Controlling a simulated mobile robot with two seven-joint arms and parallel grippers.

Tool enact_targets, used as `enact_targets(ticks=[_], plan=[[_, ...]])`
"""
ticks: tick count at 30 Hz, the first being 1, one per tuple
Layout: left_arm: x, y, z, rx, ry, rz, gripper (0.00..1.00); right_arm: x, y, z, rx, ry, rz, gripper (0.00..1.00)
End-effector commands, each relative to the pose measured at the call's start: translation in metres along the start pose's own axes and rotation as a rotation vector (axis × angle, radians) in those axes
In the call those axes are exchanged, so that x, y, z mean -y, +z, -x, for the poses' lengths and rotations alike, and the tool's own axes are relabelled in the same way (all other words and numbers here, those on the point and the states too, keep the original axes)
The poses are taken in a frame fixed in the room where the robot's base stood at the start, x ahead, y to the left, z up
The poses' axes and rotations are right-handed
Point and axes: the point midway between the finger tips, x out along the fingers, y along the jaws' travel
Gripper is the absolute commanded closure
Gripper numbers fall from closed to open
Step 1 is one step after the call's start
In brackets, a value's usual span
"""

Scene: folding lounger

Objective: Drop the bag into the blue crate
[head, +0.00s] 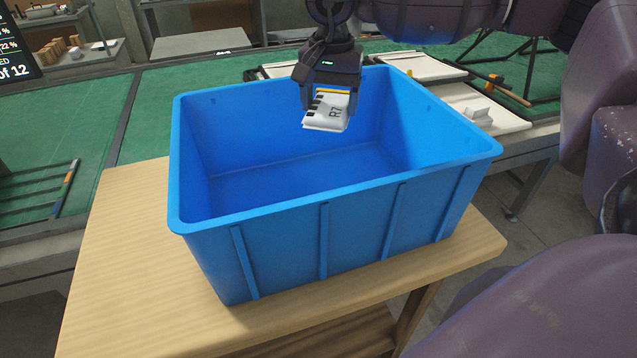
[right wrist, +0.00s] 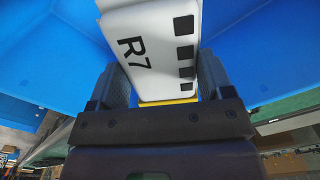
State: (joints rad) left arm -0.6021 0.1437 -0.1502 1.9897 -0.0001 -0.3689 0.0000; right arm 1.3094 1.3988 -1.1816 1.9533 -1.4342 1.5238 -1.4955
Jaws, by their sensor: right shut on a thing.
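The bag (head: 327,113) is small and white, with black squares and the marking R7. My right gripper (head: 331,98) is shut on it and holds it over the opening of the blue crate (head: 285,232), toward its back wall. In the right wrist view the bag (right wrist: 150,50) sits between the two fingers of the gripper (right wrist: 160,88), with the blue crate walls (right wrist: 50,50) behind it. The crate stands upright on a wooden table, and the part of its floor that shows is bare. My left gripper is not in view.
The light wooden table (head: 130,260) has free room left of the crate. Behind it is a green-topped bench (head: 160,100) with white trays (head: 420,66) and white pieces (head: 477,113). A black frame (head: 520,55) stands at the back right.

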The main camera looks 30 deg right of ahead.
Motion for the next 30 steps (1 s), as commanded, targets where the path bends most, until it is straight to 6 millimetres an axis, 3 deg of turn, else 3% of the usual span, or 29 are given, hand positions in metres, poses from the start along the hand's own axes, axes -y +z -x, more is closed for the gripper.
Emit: enact_targets(ticks=[11,12,16,25,30], plan=[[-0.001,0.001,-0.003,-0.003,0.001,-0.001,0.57,0.000,0.000,-0.005,-0.001,-0.002,0.000,0.53],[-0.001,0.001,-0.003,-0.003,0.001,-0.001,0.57,0.000,0.000,-0.005,-0.001,-0.001,0.000,0.20],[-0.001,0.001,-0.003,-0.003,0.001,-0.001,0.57,0.000,0.000,-0.005,-0.001,-0.001,0.000,0.01],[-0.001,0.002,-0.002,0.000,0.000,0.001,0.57,0.000,0.000,-0.003,-0.001,-0.002,0.000,0.00],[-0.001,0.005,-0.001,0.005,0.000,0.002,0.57,0.001,-0.001,0.016,-0.003,-0.004,-0.001,0.00]])
